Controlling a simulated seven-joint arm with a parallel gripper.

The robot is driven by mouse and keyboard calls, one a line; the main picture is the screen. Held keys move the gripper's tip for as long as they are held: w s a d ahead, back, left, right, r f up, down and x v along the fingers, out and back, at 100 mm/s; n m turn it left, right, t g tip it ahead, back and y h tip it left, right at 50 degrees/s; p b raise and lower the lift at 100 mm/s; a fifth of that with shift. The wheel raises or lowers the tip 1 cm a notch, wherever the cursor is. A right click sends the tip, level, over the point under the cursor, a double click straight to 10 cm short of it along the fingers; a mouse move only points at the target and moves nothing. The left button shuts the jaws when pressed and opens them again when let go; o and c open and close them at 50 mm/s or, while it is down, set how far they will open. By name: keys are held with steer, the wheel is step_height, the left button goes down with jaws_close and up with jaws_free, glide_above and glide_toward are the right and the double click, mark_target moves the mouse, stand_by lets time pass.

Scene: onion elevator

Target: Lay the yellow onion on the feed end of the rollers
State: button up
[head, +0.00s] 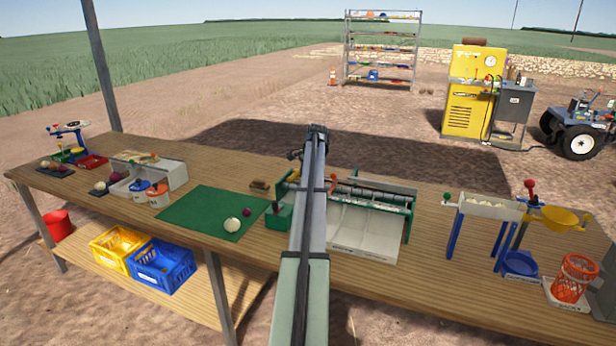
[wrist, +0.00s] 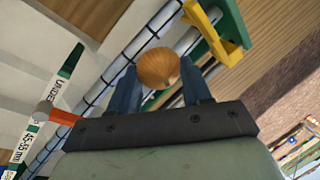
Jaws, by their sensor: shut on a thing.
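The yellow onion (wrist: 158,68) shows in the wrist view, held between the two fingers of my gripper (wrist: 160,85), which is shut on it. The rollers (wrist: 115,72) run as long grey bars just beyond and to the left of the onion. A yellow bracket on a green rail (wrist: 220,32) stands at their upper right end. I cannot tell whether the onion touches the rollers. In the head view the roller machine (head: 365,195) stands mid-bench with green sides, and my arm hides its left part. The gripper and onion cannot be made out there.
A green mat (head: 200,212) left of the machine holds a white onion (head: 232,225) and a small red onion (head: 247,212). Pale chutes (head: 350,235) lie in front of the rollers. A white hopper (head: 492,207) on blue legs stands to the right. Bare bench lies between.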

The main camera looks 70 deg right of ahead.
steer(key=shift+s+a+f, duration=0.1)
steer(key=shift+a+f, duration=0.15)
steer(key=shift+f, duration=0.35)
steer(key=shift+a+f, duration=0.2)
steer(key=shift+f, duration=0.4)
steer(key=o, duration=1)
steer(key=shift+o, duration=0.6)
steer(key=d+v, duration=0.1)
steer(key=v, duration=0.9)
steer(key=shift+w+r, duration=0.25)
steer(key=shift+w, duration=0.15)
steer(key=shift+w, duration=0.1)
